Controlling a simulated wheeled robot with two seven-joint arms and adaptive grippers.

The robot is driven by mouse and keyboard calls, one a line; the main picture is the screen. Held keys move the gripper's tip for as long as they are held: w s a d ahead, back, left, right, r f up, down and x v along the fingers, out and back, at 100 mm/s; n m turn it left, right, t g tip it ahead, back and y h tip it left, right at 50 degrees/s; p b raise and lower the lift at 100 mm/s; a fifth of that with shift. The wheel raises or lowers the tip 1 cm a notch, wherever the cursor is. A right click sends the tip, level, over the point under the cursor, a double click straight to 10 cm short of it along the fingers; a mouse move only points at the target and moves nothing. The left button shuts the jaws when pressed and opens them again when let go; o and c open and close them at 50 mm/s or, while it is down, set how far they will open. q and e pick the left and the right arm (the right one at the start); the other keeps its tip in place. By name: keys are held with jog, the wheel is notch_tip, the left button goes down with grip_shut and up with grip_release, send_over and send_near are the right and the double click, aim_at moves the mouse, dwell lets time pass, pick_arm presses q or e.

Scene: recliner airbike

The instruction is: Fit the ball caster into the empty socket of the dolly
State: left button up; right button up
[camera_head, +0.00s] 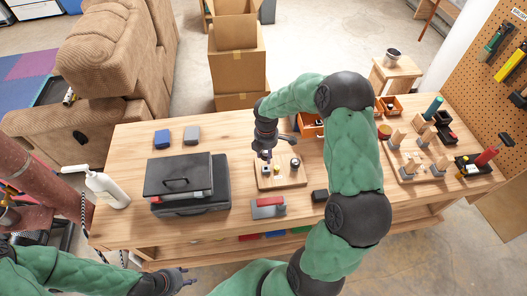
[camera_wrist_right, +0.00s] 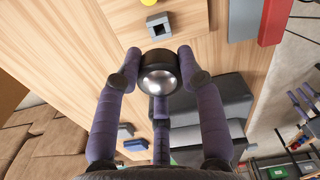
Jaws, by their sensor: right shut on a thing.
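The dolly, a wooden board (camera_head: 287,184), lies on the workbench; its edge also shows in the wrist view (camera_wrist_right: 193,24). A grey square socket (camera_wrist_right: 159,27) stands on it and looks empty. A dark caster (camera_head: 294,163) sits at its right side. My right gripper (camera_head: 265,155) is over the dolly's left part, fingers pointing down. In the wrist view its three fingers (camera_wrist_right: 160,75) are shut around the ball caster (camera_wrist_right: 158,84), a black ring with a shiny silver ball. The caster is apart from the socket in that view. My left gripper (camera_head: 182,279) is low at the bench's front; its fingers are too small to judge.
A black toolbox (camera_head: 185,202) stands left of the dolly. A grey and red block (camera_head: 268,211) lies in front, a dark block (camera_head: 319,195) at front right. Orange bins (camera_head: 311,125) are behind my right arm. A white bottle (camera_head: 107,190) stands far left.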

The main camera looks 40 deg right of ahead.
dwell(0.5)
jog(key=shift+f+b, duration=1.4)
jog(key=shift+f, duration=1.1)
jog(key=shift+f+b, duration=0.4)
jog(key=shift+f, duration=1)
dwell(1.1)
jog(key=shift+r+p, duration=0.1)
jog(key=shift+p, duration=0.25)
dwell(1.1)
dwell(0.5)
jog(key=o, duration=1)
